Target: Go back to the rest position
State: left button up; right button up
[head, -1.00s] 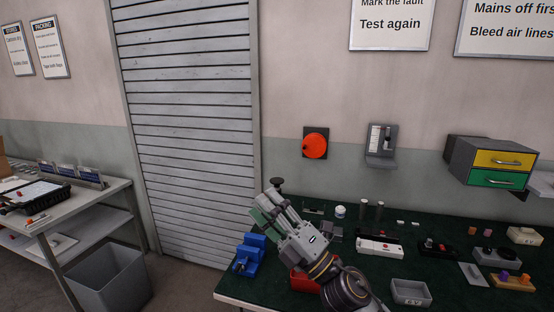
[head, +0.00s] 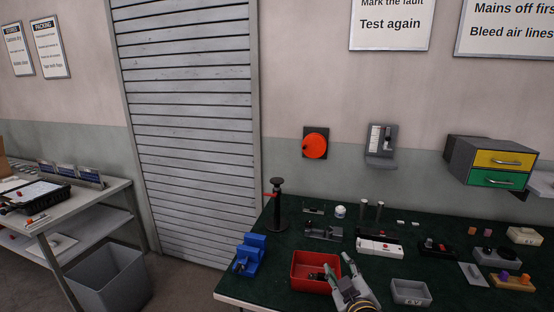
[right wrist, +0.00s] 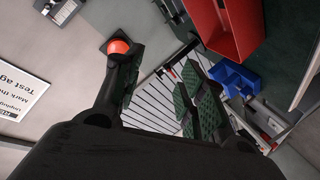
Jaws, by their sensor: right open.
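My right gripper (head: 338,266) is low in the head view, in front of the green-topped bench's back items and beside the right side of a red bin (head: 299,284). Its two fingers are spread and nothing is between them. In the right wrist view the open fingers (right wrist: 166,88) with green pads show, and the space between them is empty. The red bin shows at the top of that view, apart from the fingers. My left gripper is in neither view.
The bench (head: 232,289) carries a blue vise (head: 250,254), a black post (head: 277,210), a grey bin (head: 410,293) and several small parts. A drawer unit (head: 493,160) hangs on the wall. A waste bin (head: 108,280) stands on the floor at left.

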jog(key=s+d+f+m+g, duration=0.3)
jog(key=s+f+g, duration=0.3)
jog(key=s+f, duration=0.45)
jog(key=s+d+f+m+g, duration=0.2)
jog(key=s+f+g, duration=0.4)
jog(key=s+f, duration=0.45)
jog(key=s+f+g, duration=0.1)
jog(key=s+f, duration=0.1)
jog(key=f, duration=1.4)
jog(key=s+f, duration=0.2)
jog(key=f, duration=1.4)
jog(key=s+d+f, duration=0.2)
jog(key=s+f, duration=0.7)
jog(key=s, duration=0.2)
jog(key=s+d+f+g, duration=0.1)
jog(key=s+d+f, duration=0.1)
jog(key=s+f, duration=0.8)
jog(key=shift+s+d, duration=0.3)
jog(key=shift+s, duration=0.2)
jog(key=shift+s, duration=0.1)
